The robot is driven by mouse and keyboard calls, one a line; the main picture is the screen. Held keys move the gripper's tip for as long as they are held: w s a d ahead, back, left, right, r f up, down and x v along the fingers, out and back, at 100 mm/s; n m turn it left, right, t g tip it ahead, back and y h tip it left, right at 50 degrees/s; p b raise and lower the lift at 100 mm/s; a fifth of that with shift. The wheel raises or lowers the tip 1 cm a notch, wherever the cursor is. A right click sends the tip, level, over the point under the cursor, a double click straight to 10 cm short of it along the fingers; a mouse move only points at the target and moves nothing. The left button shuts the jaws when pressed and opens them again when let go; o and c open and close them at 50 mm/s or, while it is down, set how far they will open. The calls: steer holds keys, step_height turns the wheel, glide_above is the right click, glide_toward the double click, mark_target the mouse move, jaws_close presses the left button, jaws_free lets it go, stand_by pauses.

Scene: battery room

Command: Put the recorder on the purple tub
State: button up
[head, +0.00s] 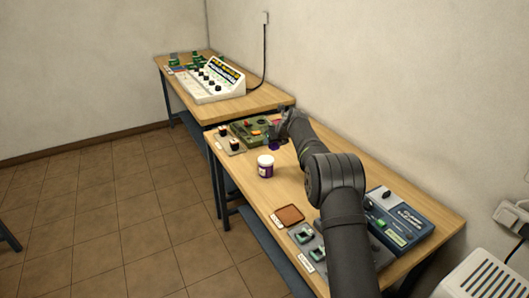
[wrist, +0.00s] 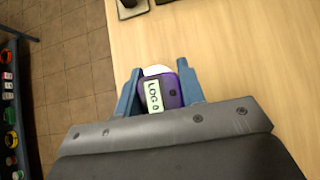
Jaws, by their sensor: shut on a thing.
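The recorder (wrist: 170,92) is a small purple box with a pale screen reading "LOG". My gripper (wrist: 157,82) is shut on it, with a blue finger on each side. In the head view the recorder (head: 273,146) is a small purple patch below my gripper (head: 279,140), partly hidden by it. The purple tub (head: 265,171) is a small upright jar with a white lid and a pale label, standing on the bench left of my arm. A white round edge, likely its lid (wrist: 156,70), shows just beyond the recorder in the wrist view. The recorder's height above it is unclear.
A green device (head: 248,129) and a board with two dark knobs (head: 230,143) stand at the bench's far end. A brown tray (head: 289,215), a grey switch panel (head: 309,240) and a blue device (head: 400,217) are nearer. Bare wood surrounds the tub.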

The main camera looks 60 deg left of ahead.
mark_target(264, 157)
steer(key=s+a+f, duration=0.2)
steer(key=shift+s+a+f, duration=0.1)
steer(key=shift+s+a, duration=0.05)
steer(key=shift+a, duration=0.25)
steer(key=shift+f, duration=1.95)
steer(key=shift+f, duration=0.15)
steer(key=o, duration=1)
steer(key=shift+r, duration=0.25)
steer(key=v, duration=1.2)
steer(key=shift+f, duration=0.1)
